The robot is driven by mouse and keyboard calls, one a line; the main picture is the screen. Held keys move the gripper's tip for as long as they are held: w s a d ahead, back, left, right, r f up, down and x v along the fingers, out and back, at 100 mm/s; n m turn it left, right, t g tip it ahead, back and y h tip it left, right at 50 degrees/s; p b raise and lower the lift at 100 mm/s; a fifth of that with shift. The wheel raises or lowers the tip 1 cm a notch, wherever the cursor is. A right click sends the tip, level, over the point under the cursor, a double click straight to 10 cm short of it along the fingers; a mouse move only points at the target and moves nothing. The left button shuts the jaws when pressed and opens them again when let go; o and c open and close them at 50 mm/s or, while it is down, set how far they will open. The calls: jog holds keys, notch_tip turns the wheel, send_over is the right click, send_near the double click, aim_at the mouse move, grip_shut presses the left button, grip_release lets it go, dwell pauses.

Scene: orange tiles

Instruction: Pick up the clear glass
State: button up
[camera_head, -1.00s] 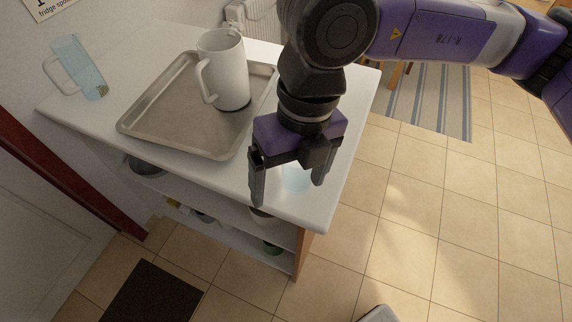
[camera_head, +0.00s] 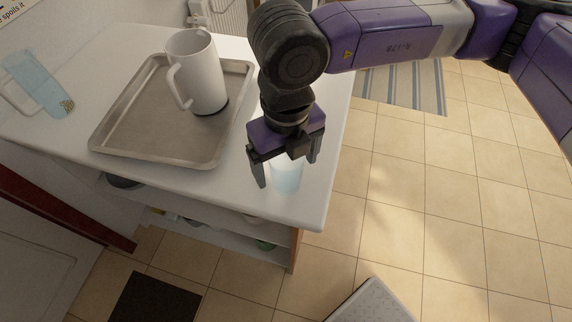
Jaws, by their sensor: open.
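The clear glass (camera_head: 287,178) is a pale, see-through bluish tumbler near the front right corner of the white counter (camera_head: 240,198). My gripper (camera_head: 287,174) points down over it with its fingers apart. The glass shows between and below the two fingers, and its upper part is hidden behind the gripper. I cannot tell whether a finger touches it.
A metal tray (camera_head: 122,123) with a white pitcher (camera_head: 199,75) on it lies left of my gripper. Shelves with bowls are below the counter. Tiled floor is open at the right.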

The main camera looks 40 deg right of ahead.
jog(key=shift+f, duration=1.3)
jog(key=c, duration=1.6)
jog(key=shift+c, duration=0.5)
jog(key=shift+r, duration=0.15)
